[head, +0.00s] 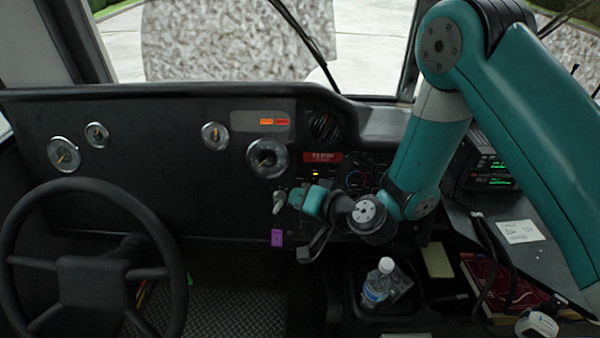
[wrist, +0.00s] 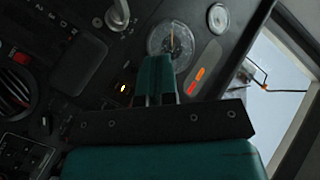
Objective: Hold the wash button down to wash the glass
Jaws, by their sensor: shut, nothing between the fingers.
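The windscreen glass (head: 235,40) carries a large grey mottled patch of dirt in the head view, and part of the glass (wrist: 275,75) shows at the right of the wrist view. My gripper (head: 296,197) is shut and empty, with its teal fingers pointing at the dashboard. In the wrist view the closed fingers (wrist: 157,62) lie just below a round gauge (wrist: 170,40). A small yellow-lit switch (wrist: 123,88) is left of the fingers. I cannot tell which control is the wash button, or whether the fingertips touch the panel; my arm and fingers hide part of it.
The ignition key (head: 279,201) with a purple tag (head: 277,238) sits beside my gripper. The steering wheel (head: 95,190) is at the left. A water bottle (head: 378,284) stands below my arm. A wiper (head: 310,50) crosses the windscreen.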

